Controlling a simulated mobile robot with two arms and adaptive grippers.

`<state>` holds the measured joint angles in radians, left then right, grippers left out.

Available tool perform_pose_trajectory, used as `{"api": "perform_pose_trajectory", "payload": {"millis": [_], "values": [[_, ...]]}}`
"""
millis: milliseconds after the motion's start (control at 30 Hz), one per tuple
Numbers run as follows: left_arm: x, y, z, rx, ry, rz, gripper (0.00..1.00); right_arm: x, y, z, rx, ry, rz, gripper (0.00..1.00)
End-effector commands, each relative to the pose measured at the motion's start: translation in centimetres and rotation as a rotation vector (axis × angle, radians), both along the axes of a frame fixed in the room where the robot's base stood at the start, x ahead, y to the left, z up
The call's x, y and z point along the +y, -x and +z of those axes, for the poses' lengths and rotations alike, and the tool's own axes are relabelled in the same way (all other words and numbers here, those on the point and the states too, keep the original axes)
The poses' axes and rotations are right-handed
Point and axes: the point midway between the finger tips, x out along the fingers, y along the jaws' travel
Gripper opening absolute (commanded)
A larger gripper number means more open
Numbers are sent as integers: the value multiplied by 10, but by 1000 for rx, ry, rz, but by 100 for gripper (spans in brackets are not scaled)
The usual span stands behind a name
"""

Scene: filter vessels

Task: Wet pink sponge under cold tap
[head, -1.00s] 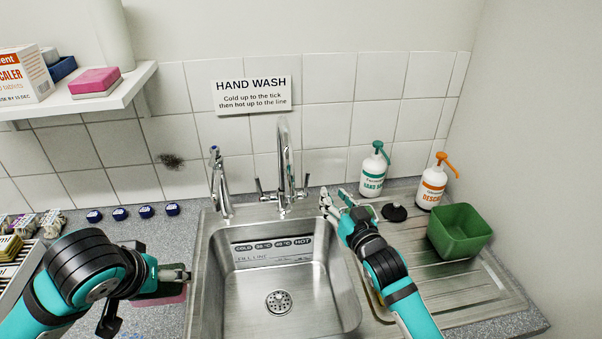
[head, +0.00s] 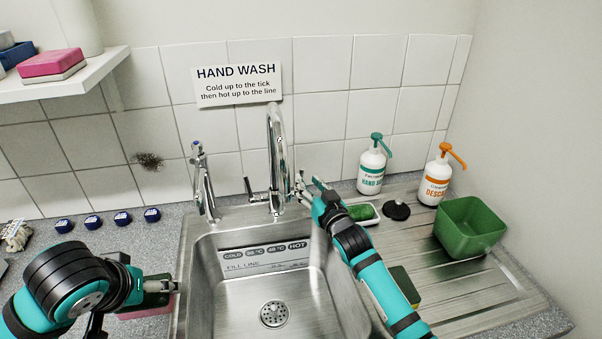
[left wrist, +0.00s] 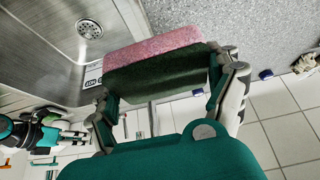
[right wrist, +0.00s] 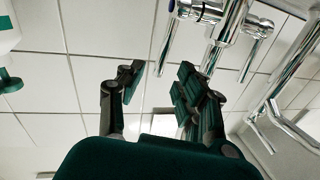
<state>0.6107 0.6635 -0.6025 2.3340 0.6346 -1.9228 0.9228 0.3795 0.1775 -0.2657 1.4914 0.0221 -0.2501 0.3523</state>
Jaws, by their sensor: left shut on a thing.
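The pink sponge (left wrist: 155,52) has a dark green scouring face. My left gripper (left wrist: 165,85) is shut across it. In the head view a strip of the sponge's pink (head: 145,315) shows under my left gripper (head: 165,287), beside the sink's left rim. A tall chrome mixer tap (head: 276,150) with side levers stands behind the sink, and a smaller tap (head: 203,185) with a blue top stands to its left. My right gripper (head: 308,190) is open and empty by the mixer's right side, hiding its right lever. The right wrist view shows the levers (right wrist: 168,42) beyond its fingers. I cannot tell whether they touch.
The sink basin (head: 235,295) looks empty, with no water visible. On the right drainer are a green tub (head: 470,228), a black plug (head: 397,211) and a sponge dish (head: 374,216). Two pump bottles, hand soap (head: 371,170) and descaler (head: 435,182), stand behind.

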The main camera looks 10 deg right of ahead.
Motion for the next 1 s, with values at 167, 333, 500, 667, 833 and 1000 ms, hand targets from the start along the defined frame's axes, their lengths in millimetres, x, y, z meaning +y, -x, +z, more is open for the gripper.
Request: {"api": "perform_pose_trajectory", "payload": {"millis": [167,333,500,667,833,1000], "values": [[0,0,2,0,0,0,63,6,-29,1,0,0,0,35],[0,0,3,0,0,0,63,9,-45,0,-1,0,0,35],[0,0,3,0,0,0,63,10,-51,0,0,1,0,35],[0,0,3,0,0,0,63,10,-52,-1,0,1,0,35],[0,0,3,0,0,0,63,10,-51,0,0,1,0,25],[0,0,3,0,0,0,63,10,-51,0,0,0,0,3]]}}
